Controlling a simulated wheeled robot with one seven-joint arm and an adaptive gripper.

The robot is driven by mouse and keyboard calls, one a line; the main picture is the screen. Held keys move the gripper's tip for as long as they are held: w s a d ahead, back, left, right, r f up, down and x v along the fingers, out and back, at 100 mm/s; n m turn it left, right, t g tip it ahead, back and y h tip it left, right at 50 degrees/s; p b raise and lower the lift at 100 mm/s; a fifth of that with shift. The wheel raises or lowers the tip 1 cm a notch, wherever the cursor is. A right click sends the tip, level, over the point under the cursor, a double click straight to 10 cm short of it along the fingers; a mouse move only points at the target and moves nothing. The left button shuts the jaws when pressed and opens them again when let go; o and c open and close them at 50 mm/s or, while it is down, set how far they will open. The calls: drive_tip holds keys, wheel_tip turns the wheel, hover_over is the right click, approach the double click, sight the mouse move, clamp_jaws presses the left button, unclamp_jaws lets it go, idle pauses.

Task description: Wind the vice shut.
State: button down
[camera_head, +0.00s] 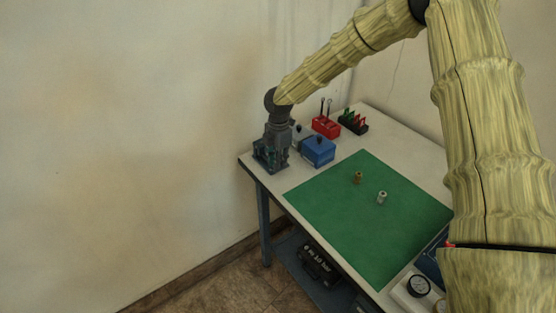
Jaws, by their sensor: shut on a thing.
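The vice (262,156) is a dark, blue-green shape at the back left corner of the white table. My gripper (271,149) points down at it from above and covers much of it. The gripper is shut on part of the vice, which appears to be its handle. The fingertips and the handle are dark and small, so the exact grip is hard to see. The gap between the vice jaws is hidden.
A blue box (319,151) stands close to the right of the vice. A red holder (326,126) and a dark rack with green and red items (353,121) stand behind. Two small fittings (358,177) (381,197) stand on the green mat (345,220). A gauge (418,286) is at the front.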

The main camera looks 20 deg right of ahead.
drive_tip(key=shift+d+r, duration=0.1)
drive_tip(key=shift+w+d+g+y+p, duration=0.1)
drive_tip(key=shift+g+y+p, duration=0.35)
drive_tip(key=shift+y, duration=0.45)
drive_tip(key=y, duration=0.1)
drive_tip(key=g+y+b, duration=0.1)
drive_tip(key=shift+w+d+y, duration=0.1)
drive_tip(key=shift+d+y, duration=0.1)
drive_tip(key=shift+y, duration=0.2)
drive_tip(key=y+b, duration=0.1)
drive_tip(key=b, duration=0.1)
drive_tip(key=g+y+b, duration=0.1)
drive_tip(key=y+b, duration=0.1)
drive_tip(key=shift+w+d, duration=0.1)
drive_tip(key=shift+d, duration=0.1)
drive_tip(key=shift+d+r+y+b, duration=0.1)
drive_tip(key=shift+y+b, duration=0.3)
drive_tip(key=shift+b, duration=0.4)
drive_tip(key=shift+r, duration=0.1)
